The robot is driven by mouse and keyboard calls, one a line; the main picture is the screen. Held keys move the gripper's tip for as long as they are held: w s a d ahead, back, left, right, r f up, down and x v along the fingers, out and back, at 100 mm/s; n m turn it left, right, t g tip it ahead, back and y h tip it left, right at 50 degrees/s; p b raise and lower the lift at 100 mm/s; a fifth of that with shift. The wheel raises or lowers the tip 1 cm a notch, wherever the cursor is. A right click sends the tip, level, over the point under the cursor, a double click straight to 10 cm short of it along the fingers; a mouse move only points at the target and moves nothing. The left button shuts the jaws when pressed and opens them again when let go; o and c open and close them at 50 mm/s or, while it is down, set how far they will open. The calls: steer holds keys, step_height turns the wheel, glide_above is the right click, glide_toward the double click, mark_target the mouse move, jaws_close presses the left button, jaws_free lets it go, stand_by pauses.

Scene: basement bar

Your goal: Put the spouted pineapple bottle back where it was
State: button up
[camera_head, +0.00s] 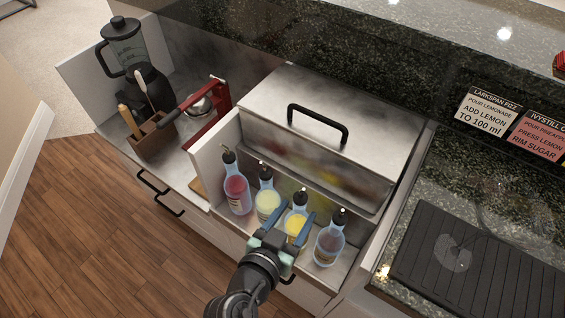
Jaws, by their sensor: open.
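A spouted bottle with yellow liquid (297,226), the likely pineapple one, stands upright in the front bottle rack (215,165), third from the left; its label is not readable. My gripper (287,226) is open at this bottle, with its blue-grey fingers near the bottle's left and right sides. The gripper body hides the bottle's lower part, and I cannot tell whether the fingers touch it.
Pink (237,193) and pale yellow (267,206) bottles stand to the left, a purple-grey bottle (329,246) to the right, all close. A lidded metal bin (335,105) is behind. A red press (216,115), blender (130,65) and glass (453,253) stand further off.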

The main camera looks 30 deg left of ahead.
steer(key=a+v, duration=0.1)
steer(key=v, duration=0.6)
step_height(320, 180, up, 11)
steer(key=m+t, duration=0.1)
steer(key=t, duration=0.1)
glide_above(303, 217)
steer(key=w+d+r+m+t, duration=0.1)
steer(key=w+r+t, duration=0.15)
steer(key=r, duration=0.35)
steer(key=w+d+r+t, duration=0.1)
steer(key=w+d+r, duration=0.15)
steer(key=r, duration=0.45)
steer(key=d+r+t+h, duration=0.1)
steer(key=d+r+t, duration=0.25)
steer(key=r, duration=1.15)
steer(key=s+d+r+t, duration=0.2)
steer(key=s+d+r, duration=0.1)
steer(key=r, duration=0.5)
steer(key=s+d+r+n+t, duration=0.1)
steer(key=s+d+r+t, duration=0.1)
steer(key=r, duration=0.6)
steer(key=shift+s+d+r, duration=0.2)
steer(key=shift+s+d, duration=0.45)
steer(key=shift+s, duration=0.55)
